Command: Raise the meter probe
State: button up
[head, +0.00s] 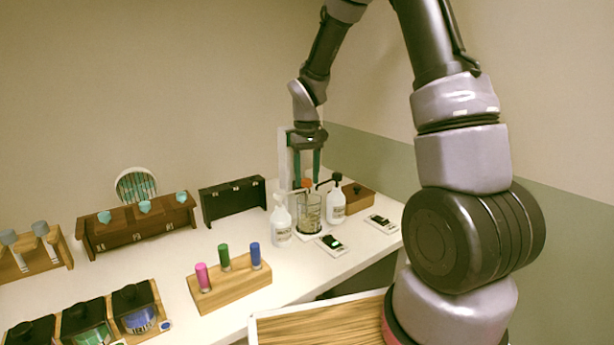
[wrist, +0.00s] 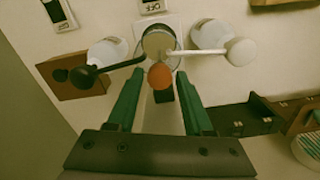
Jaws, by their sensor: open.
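An orange round knob (head: 307,183), apparently the top of the meter probe, sits above a clear glass beaker (head: 310,212) on a white base. In the wrist view the orange knob (wrist: 160,76) lies between the fingertips, in front of the beaker (wrist: 158,42). A pale upright post (head: 283,160) stands behind it, with a dark block (wrist: 163,94) next to the knob in the wrist view. My gripper (head: 308,180) points down with its green fingers apart on either side of the knob; the gripper (wrist: 160,85) holds nothing. The probe's shaft is hard to make out.
White pump bottles (head: 281,222) (head: 337,202) flank the beaker closely, their nozzles (wrist: 238,52) (wrist: 84,76) reaching towards it. Small meters (head: 331,243) (head: 381,223) lie in front. A wooden box (head: 358,197) and a dark case (head: 233,199) stand nearby.

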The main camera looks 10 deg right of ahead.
grip_shut()
dwell(1.4)
